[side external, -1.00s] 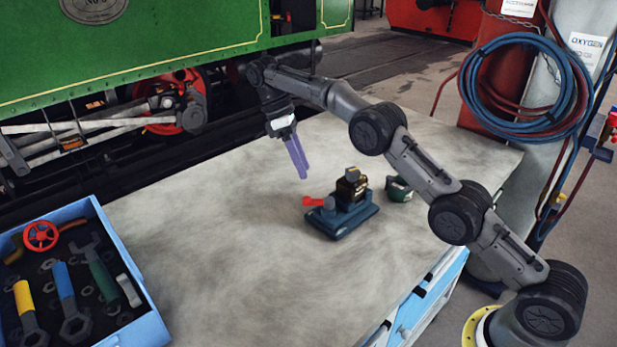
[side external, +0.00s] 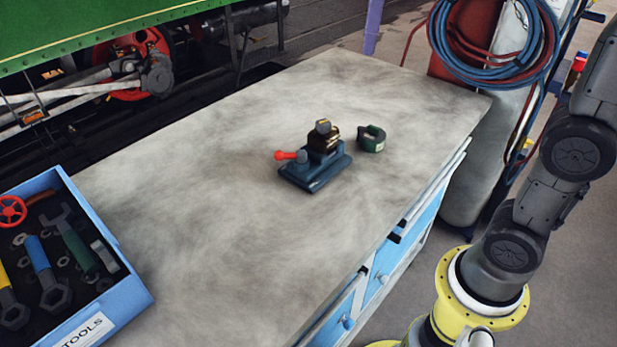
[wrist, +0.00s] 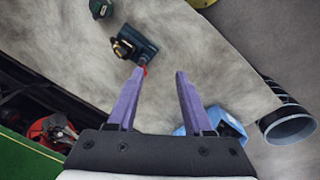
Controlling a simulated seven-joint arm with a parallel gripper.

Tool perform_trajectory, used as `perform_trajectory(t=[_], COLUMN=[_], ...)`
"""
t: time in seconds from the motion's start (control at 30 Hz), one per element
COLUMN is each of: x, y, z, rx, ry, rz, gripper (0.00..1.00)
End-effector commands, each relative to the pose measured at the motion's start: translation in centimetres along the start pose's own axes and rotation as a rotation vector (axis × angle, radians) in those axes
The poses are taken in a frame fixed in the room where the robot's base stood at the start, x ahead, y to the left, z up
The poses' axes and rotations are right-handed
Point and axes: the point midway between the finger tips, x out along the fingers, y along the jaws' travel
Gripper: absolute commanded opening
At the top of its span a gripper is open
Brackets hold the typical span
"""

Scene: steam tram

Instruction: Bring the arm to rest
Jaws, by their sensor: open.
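My gripper (wrist: 157,75) is open, its two purple fingers spread with nothing between them in the wrist view. In the side external view only a purple finger (side external: 372,28) shows at the top edge, above the far end of the workbench; the rest of the gripper is out of frame. My arm rises along the right edge of that view. The gripper is apart from the blue vise (side external: 315,172), which stands on the workbench (side external: 220,210) with a red-knobbed handle and a dark block in its jaws. The vise also shows beyond the fingers in the wrist view (wrist: 146,46).
A green rounded object (side external: 371,138) sits behind the vise. A blue tool tray (side external: 130,292) with wrenches and a red handwheel lies at the left. Gas cylinders with coiled hoses (side external: 490,40) stand at the back right. The green tram (side external: 90,25) borders the bench.

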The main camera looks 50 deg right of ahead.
Motion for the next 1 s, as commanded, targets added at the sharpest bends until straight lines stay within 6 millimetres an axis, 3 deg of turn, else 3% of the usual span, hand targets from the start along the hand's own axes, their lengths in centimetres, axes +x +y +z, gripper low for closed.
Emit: perform_trajectory(t=[0.03, 0.27, 0.5, 0.63, 0.77, 1.0], x=[-0.1, 2.0, 8.2, 12.1, 15.2, 14.8], y=[-1.0, -4.9, -8.9, -10.4, -10.9, -10.2], z=[1.6, 7.4, 12.6, 14.0, 14.1, 13.0], rx=[0.022, 0.141, 0.307, 0.402, 0.491, 0.567], ry=[0.026, 0.146, 0.274, 0.318, 0.331, 0.393], rz=[0.012, 0.053, 0.073, 0.064, 0.045, 0.047], gripper=[0.51, 0.51, 0.51, 0.51, 0.51, 0.51])
